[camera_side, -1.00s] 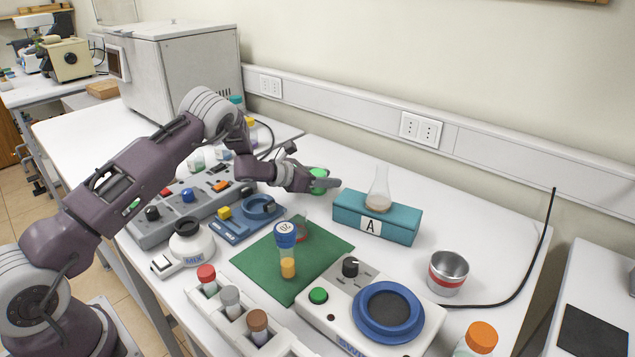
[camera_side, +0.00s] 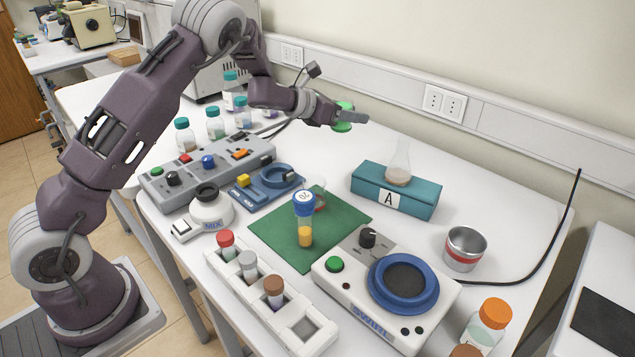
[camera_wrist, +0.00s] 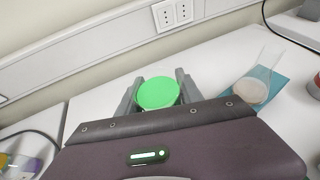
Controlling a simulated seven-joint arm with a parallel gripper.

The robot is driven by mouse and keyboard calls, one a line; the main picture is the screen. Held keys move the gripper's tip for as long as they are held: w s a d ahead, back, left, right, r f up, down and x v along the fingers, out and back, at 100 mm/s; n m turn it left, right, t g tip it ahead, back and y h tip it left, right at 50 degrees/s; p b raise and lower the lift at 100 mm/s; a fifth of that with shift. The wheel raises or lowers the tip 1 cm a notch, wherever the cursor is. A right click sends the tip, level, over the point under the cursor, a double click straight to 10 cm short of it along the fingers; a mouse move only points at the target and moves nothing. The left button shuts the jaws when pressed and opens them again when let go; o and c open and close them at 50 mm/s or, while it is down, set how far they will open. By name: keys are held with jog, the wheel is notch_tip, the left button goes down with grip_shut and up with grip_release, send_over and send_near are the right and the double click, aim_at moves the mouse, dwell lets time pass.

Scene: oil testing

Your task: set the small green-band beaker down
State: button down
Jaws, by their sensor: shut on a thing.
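The small green-band beaker (camera_side: 343,117) is between the fingers of my gripper (camera_side: 350,118), held in the air above the back of the table, left of the teal block marked A. In the wrist view its round bright green face (camera_wrist: 158,93) shows between the two grey fingers of my gripper (camera_wrist: 157,92). My gripper is shut on it. The beaker's walls and base are mostly hidden by the fingers.
A flask (camera_side: 399,163) stands on the teal block (camera_side: 370,185). A green mat (camera_side: 270,230) holds a blue-capped tube (camera_side: 304,215). A swirl device (camera_side: 335,280), a red-banded metal cup (camera_side: 465,250) and a tube rack (camera_side: 300,325) are nearer.

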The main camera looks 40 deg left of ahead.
jog(key=s+d+r+n+y, duration=0.2)
jog(key=s+r, duration=0.1)
jog(key=s, duration=0.5)
jog(key=s+d+r+n+y, duration=0.1)
jog(key=s+d+r+y, duration=0.15)
jog(key=s, duration=0.45)
jog(key=n+g+y, duration=0.9)
jog(key=n+y, duration=0.3)
jog(key=n, duration=0.2)
send_over(274, 142)
notch_tip(274, 142, down, 10)
jog(key=shift+f, duration=3.4)
jog(key=shift+w+f, duration=0.1)
jog(key=shift+f, duration=0.3)
jog(key=shift+f, duration=0.2)
